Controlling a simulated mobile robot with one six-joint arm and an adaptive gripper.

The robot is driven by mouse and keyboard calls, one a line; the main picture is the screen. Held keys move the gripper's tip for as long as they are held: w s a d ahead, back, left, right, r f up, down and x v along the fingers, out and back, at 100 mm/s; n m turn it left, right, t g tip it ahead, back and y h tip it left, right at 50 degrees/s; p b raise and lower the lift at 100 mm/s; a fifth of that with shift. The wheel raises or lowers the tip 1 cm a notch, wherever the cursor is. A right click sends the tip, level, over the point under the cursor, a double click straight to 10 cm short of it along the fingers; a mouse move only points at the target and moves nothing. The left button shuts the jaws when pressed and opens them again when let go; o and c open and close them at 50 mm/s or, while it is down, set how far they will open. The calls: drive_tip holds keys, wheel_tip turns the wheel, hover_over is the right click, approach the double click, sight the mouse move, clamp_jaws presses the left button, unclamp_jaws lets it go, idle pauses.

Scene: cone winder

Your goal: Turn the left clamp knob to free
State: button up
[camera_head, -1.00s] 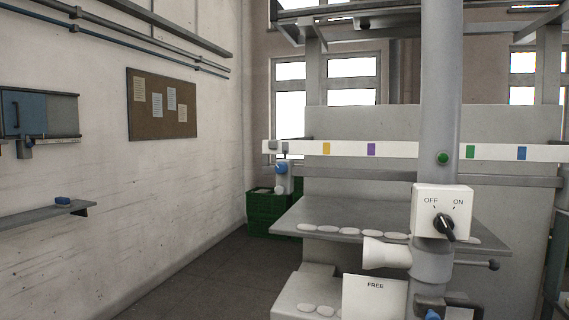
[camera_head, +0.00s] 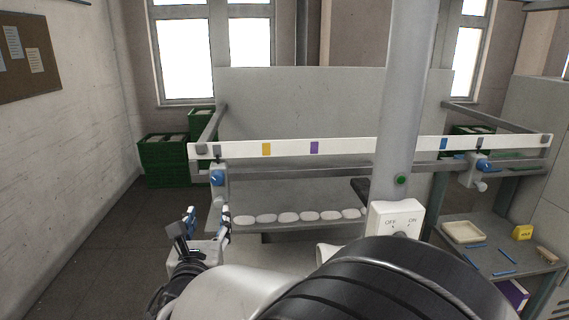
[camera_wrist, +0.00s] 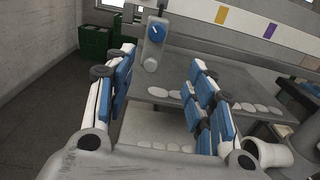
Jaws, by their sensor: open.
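The left clamp (camera_head: 220,187) with its blue knob (camera_head: 217,177) sits at the left end of the white rail (camera_head: 340,147). In the wrist view the clamp (camera_wrist: 153,45) is beyond my fingertips, its blue knob (camera_wrist: 156,30) carrying a white line. My gripper (camera_head: 208,224) is below the knob in the head view. In the wrist view my gripper (camera_wrist: 162,72) has its blue-padded fingers spread wide, with nothing between them; it appears apart from the knob. A matching right clamp (camera_head: 475,172) has a blue knob (camera_head: 484,165).
A grey column (camera_head: 405,110) with a white OFF/ON switch box (camera_head: 395,218) stands right of centre. White pieces line the shelf (camera_head: 300,216). Green crates (camera_head: 165,162) stand at the left. A side table (camera_head: 490,232) holds a tray. Floor at left is clear.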

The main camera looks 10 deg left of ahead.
sight(216, 181)
drive_tip(key=p+x, duration=0.1)
drive_tip(key=x, duration=0.4)
drive_tip(key=p+x, duration=0.1)
drive_tip(key=x, duration=1.1)
drive_tip(key=shift+w+a+p, duration=0.1)
drive_tip(key=shift+a+p, duration=0.25)
drive_tip(key=shift+p, duration=0.05)
drive_tip(key=c, duration=1.1)
